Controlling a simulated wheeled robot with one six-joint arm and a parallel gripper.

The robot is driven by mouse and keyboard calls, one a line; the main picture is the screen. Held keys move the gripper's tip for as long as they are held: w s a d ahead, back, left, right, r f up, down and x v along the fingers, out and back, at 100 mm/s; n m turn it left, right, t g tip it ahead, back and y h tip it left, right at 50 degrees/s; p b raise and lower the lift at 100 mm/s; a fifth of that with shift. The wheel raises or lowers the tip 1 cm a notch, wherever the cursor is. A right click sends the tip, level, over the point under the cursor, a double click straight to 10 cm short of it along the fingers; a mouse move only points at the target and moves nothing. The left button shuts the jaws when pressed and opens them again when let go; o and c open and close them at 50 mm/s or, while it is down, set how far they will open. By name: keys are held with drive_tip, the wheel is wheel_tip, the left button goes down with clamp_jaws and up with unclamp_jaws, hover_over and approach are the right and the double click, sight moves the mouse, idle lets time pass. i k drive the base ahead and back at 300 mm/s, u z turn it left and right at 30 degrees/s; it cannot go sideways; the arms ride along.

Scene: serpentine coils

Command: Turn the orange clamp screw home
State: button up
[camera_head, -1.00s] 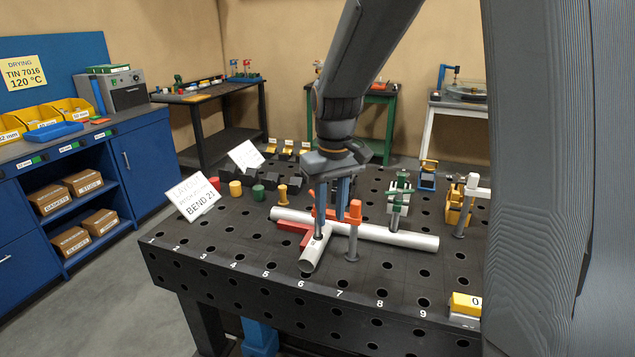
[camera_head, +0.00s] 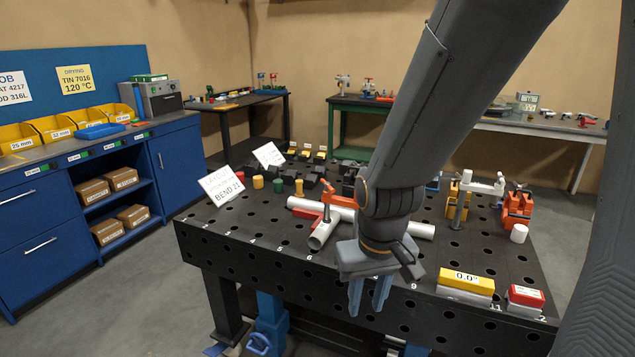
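The orange clamp (camera_head: 343,201) stands on the black perforated table among the pipes, with an upright orange part at its left end. Its screw cannot be told apart clearly at this size, and my arm hides part of the area to its right. A pale pipe (camera_head: 322,236) points toward the table's front below the clamp. A longer pale pipe (camera_head: 421,230) runs crosswise and is partly hidden behind my wrist. My gripper (camera_head: 368,298) points down at the table's front edge, right of and nearer than the clamp. Its two blue-grey fingers are apart with nothing between them.
A red block (camera_head: 304,214) lies by the pipes. A yellow-topped "0.0°" gauge (camera_head: 466,283) and a red-topped block (camera_head: 525,296) sit at the front right. Another orange fixture (camera_head: 517,207) and a white cylinder (camera_head: 519,233) stand at the right. The front-left tabletop is mostly clear.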

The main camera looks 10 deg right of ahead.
sight(328, 188)
drive_tip(key=u, duration=1.6)
drive_tip(key=i, duration=2.2)
drive_tip(key=z, duration=4.5)
drive_tip(key=i, duration=0.55)
